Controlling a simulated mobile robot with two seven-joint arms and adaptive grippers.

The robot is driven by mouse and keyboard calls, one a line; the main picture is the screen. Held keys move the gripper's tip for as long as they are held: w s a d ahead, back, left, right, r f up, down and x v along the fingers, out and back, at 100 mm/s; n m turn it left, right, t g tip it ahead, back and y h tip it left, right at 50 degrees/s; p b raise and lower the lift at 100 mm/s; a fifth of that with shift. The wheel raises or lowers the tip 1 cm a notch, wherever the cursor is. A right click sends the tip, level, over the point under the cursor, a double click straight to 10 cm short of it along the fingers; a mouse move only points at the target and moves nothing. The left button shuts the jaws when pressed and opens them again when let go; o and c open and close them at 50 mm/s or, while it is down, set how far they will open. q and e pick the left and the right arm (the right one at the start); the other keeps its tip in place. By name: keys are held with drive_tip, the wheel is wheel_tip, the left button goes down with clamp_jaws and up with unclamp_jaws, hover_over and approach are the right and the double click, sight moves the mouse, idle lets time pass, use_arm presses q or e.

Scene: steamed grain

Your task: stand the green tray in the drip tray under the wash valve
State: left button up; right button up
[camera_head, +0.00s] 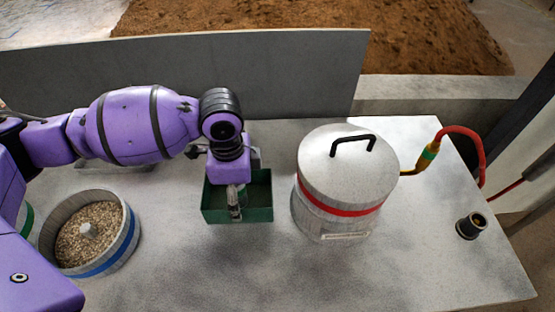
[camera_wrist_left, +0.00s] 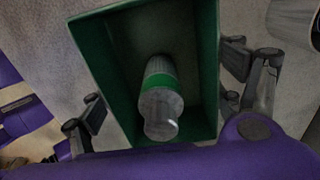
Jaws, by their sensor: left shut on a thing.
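The green tray (camera_head: 262,214) is an open rectangular box in the middle of the table; whether it touches the table is unclear. My left gripper (camera_head: 236,198) is over it, one finger in front of its near wall. In the left wrist view the fingers (camera_wrist_left: 165,90) lie on both sides of the green tray (camera_wrist_left: 112,58), shut on its outer walls. A grey cylinder with a green band (camera_wrist_left: 160,92) stands inside it. No drip tray or wash valve can be clearly made out. My right gripper is not in view.
A lidded grey pot with a red band (camera_head: 340,208) stands just right of the tray. A round bin of grain with a blue band (camera_head: 125,243) is at left. A red hose with a yellow-green fitting (camera_head: 428,156) and a dark cup-shaped piece (camera_head: 470,226) are at right. The front middle is clear.

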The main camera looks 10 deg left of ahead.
use_arm(q)
drive_tip(key=shift+w+f, duration=0.25)
drive_tip(key=shift+f, duration=0.1)
drive_tip(key=shift+w+a+f, duration=0.1)
drive_tip(key=shift+f, duration=1.4)
drive_tip(key=shift+f, duration=0.1)
drive_tip(key=o, duration=1.4)
drive_tip(key=shift+f, duration=0.1)
